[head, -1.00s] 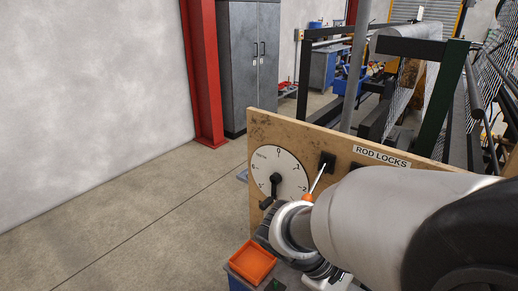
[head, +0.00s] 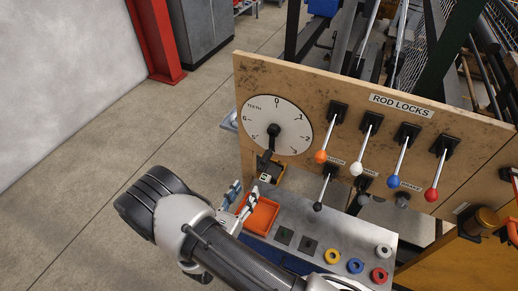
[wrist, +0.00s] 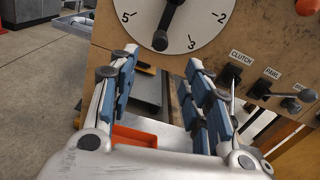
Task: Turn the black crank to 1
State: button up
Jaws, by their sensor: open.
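The black crank (head: 269,145) sits on a white round dial (head: 292,112) marked TEETH, fixed to a wooden panel. Its arm points down and slightly left, away from the 1 at upper right. In the wrist view the crank's round knob (wrist: 160,40) lies between the 5 and the 3, covering the mark there. My gripper (head: 243,198) is open and empty, below and left of the dial. In the wrist view the open fingers (wrist: 162,62) point toward the lower dial, with the knob in line between the tips, apart from them.
Several rod-lock levers with coloured knobs (head: 321,156) stick out right of the dial. Black-knobbed clutch (head: 318,206) and pawl levers sit lower. Below are an orange tray (head: 262,216) and a metal shelf (head: 325,231) with coloured rings. Floor left of the panel is clear.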

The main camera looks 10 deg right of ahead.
aim_at(267, 157)
jog(key=b+x, duration=0.3)
jog(key=x, duration=1.4)
jog(key=shift+w+d+f, duration=0.1)
jog(key=shift+d, duration=0.05)
jog(key=shift+c, duration=0.4)
grip_shut()
